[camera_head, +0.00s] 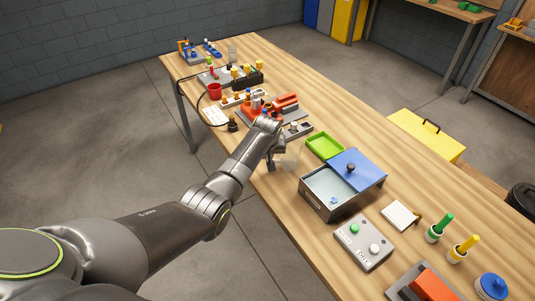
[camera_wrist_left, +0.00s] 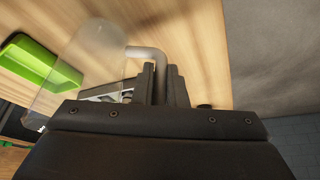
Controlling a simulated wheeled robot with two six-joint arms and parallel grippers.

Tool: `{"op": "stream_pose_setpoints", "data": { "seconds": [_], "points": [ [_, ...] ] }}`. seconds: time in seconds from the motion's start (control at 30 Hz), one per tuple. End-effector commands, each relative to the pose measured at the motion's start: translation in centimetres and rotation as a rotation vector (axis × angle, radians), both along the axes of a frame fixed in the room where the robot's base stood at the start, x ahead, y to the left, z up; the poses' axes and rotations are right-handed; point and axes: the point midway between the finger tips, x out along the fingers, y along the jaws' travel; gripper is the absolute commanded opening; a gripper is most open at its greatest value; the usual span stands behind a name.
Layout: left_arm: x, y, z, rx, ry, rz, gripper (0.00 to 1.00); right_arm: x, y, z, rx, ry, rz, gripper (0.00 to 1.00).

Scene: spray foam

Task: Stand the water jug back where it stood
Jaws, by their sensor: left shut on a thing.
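The water jug (camera_head: 290,160) is a pale, see-through vessel near the table's near edge, left of the grey box; it looks roughly upright. In the left wrist view the clear jug (camera_wrist_left: 88,70) fills the upper left, with its pale handle (camera_wrist_left: 146,52) reaching between my fingers. My left gripper (camera_head: 275,158) is shut on that handle, and its fingertips also show in the left wrist view (camera_wrist_left: 163,80). Whether the jug's base touches the table cannot be told. My right gripper is not in view.
A grey box (camera_head: 325,197) with a blue lid (camera_head: 362,168) stands right of the jug, with a green tray (camera_head: 324,146) behind it. A red device (camera_head: 284,101) and several small parts lie beyond my gripper. A button panel (camera_head: 363,243) sits nearer on the wooden table (camera_head: 285,215).

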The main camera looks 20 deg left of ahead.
Motion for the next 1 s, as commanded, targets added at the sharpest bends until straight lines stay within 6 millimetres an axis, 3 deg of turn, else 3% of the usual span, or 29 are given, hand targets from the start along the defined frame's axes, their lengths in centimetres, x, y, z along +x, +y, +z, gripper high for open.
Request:
{"op": "stream_pose_setpoints", "data": {
  "seconds": [0.93, 0.97, 1.0],
  "points": [
    [0.0, 0.0, -1.5, 0.0, 0.0, 0.0, 0.0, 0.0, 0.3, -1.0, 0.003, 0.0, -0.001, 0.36],
    [0.0, 0.0, -1.4, 0.0, 0.0, 0.0, 0.14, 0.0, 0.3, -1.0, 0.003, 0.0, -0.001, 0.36],
    [0.0, 0.0, -1.4, 0.0, 0.0, 0.0, 0.2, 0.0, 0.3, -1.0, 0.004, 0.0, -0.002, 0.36]
  ]
}}
